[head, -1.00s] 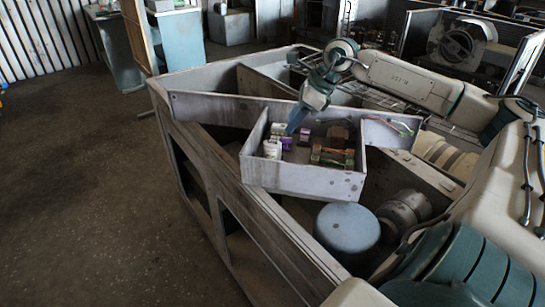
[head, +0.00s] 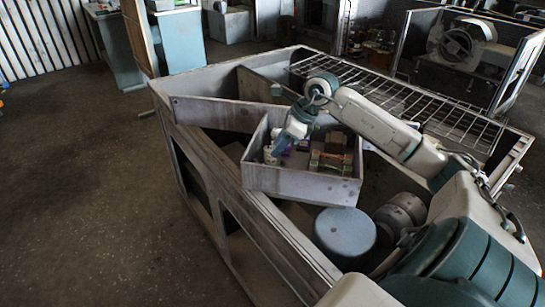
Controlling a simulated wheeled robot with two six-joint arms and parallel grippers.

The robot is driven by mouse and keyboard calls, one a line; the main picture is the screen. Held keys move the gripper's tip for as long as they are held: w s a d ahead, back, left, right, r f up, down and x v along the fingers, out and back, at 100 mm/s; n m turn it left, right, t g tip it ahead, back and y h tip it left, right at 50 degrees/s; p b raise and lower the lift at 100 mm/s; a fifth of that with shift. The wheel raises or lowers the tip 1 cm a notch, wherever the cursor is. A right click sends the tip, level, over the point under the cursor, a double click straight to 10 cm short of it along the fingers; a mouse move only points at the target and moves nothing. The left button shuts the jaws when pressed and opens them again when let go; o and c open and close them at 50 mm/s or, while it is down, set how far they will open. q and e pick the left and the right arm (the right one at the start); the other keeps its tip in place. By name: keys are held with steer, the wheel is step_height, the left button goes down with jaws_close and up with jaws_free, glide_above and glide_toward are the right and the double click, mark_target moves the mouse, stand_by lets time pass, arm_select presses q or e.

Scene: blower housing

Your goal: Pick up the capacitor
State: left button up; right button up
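A grey open-topped tray (head: 303,185) sits across the housing and holds several small parts. Small white cylinders (head: 269,157) stand at its left end, partly covered by my gripper. A purple part (head: 303,144) is just right of the gripper. I cannot tell for certain which of these is the capacitor. My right gripper (head: 279,147) points down into the left part of the tray, close to the white and purple parts. Its fingers look dark blue-green, and I cannot see whether they are apart or hold anything. My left gripper is not in view.
Brown and greenish block-like parts (head: 331,160) lie in the tray's right half. A grey frame with a wire rack (head: 410,98) surrounds the tray. A round blue-grey drum (head: 345,232) sits below it, beside grey cylinders (head: 399,214). The floor at left is clear.

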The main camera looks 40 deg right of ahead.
mark_target(272, 148)
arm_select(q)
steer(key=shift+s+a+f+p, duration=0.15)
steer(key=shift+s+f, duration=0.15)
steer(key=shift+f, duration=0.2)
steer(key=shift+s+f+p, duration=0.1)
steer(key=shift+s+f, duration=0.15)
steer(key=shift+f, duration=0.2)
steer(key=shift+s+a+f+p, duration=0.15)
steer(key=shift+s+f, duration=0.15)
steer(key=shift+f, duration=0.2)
arm_select(e)
steer(key=shift+x, duration=1.95)
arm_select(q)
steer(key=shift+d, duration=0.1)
arm_select(e)
steer(key=shift+a, duration=0.1)
steer(key=c, duration=0.6)
steer(key=shift+r, duration=0.15)
